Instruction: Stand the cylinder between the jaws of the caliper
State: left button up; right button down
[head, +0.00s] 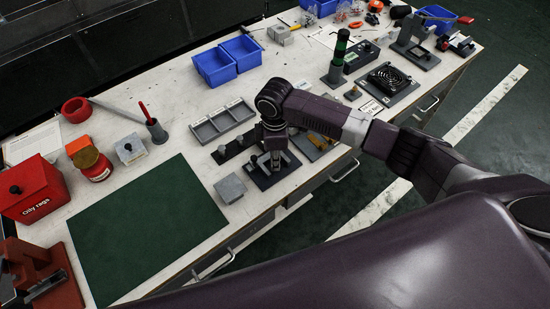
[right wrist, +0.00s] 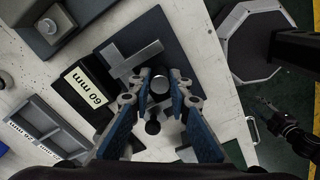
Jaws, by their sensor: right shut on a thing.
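My right gripper (right wrist: 166,78) is shut on the cylinder, whose round silver end (right wrist: 160,93) shows between the fingers in the right wrist view. In the head view, the right gripper (head: 274,160) points down over the dark plate of the caliper (head: 264,184); the cylinder is hard to make out there. In the right wrist view, the caliper's dark plate (right wrist: 180,42) carries a grey T-shaped jaw piece (right wrist: 133,59) just left of the fingertips. The fingers hide part of the plate, and I cannot tell whether the cylinder touches it.
A black block with a "60 mm" label (right wrist: 83,88) stands left of the caliper. A grey divided tray (head: 222,122) and a grey block with a knob (head: 230,188) are close by. A green mat (head: 150,230) lies clear at left. Blue bins (head: 215,67) stand behind.

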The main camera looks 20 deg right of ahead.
jog(key=c, duration=2.1)
grip_release()
notch_tip(320, 180, up, 12)
jog(key=shift+r+b, duration=0.1)
jog(key=shift+b, duration=0.45)
